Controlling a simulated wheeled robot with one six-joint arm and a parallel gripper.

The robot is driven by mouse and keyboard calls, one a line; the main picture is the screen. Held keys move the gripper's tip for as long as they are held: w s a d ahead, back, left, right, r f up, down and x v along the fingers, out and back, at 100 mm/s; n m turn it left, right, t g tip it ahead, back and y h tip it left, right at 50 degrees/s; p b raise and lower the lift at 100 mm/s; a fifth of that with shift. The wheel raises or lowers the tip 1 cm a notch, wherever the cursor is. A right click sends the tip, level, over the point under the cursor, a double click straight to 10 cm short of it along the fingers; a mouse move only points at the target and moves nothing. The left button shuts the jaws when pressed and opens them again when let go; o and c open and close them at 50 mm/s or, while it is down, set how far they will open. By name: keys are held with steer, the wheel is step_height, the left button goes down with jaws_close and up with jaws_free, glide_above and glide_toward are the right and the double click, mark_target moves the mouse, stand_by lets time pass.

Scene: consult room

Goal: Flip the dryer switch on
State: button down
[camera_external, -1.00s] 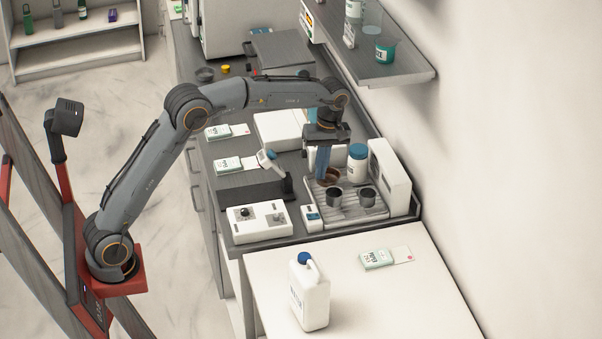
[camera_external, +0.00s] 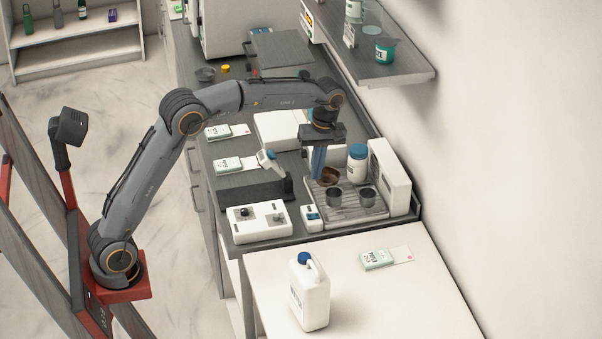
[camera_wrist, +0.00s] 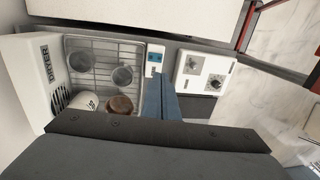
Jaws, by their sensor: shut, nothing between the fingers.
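The dryer (camera_external: 389,177) is a white upright box at the right end of the counter. Its DRYER lettering shows in the wrist view (camera_wrist: 32,78). A small white unit with a blue face (camera_external: 312,217) stands left of the dryer's rack and also shows in the wrist view (camera_wrist: 155,58); I cannot tell whether it is the dryer switch or what position it is in. My gripper (camera_external: 317,176) points down, shut and empty, above the counter at the rack's left edge. Its blue fingers (camera_wrist: 161,92) appear just short of the small unit in the wrist view.
The wire rack (camera_external: 350,212) holds two grey cups (camera_external: 334,197) and a brown cup (camera_external: 328,177). A white blue-capped jar (camera_external: 357,164) stands behind them. A white control box with a knob (camera_external: 258,222) is left. A white jug (camera_external: 310,295) stands on the front table.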

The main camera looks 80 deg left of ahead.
mark_target(309, 216)
steer(key=shift+f, duration=0.1)
steer(key=f+p, duration=0.1)
steer(key=f, duration=0.3)
steer(key=s+f+p, duration=0.1)
steer(key=f, duration=0.4)
steer(key=f+p, duration=0.2)
steer(key=f, duration=0.2)
steer(key=shift+s+f, duration=0.35)
steer(key=shift+f, duration=0.05)
steer(key=shift+s+f, duration=0.15)
steer(key=shift+f, duration=0.15)
steer(key=shift+w, duration=0.75)
steer(key=shift+r, duration=0.1)
steer(key=shift+w+r, duration=0.1)
steer(key=shift+r, duration=0.05)
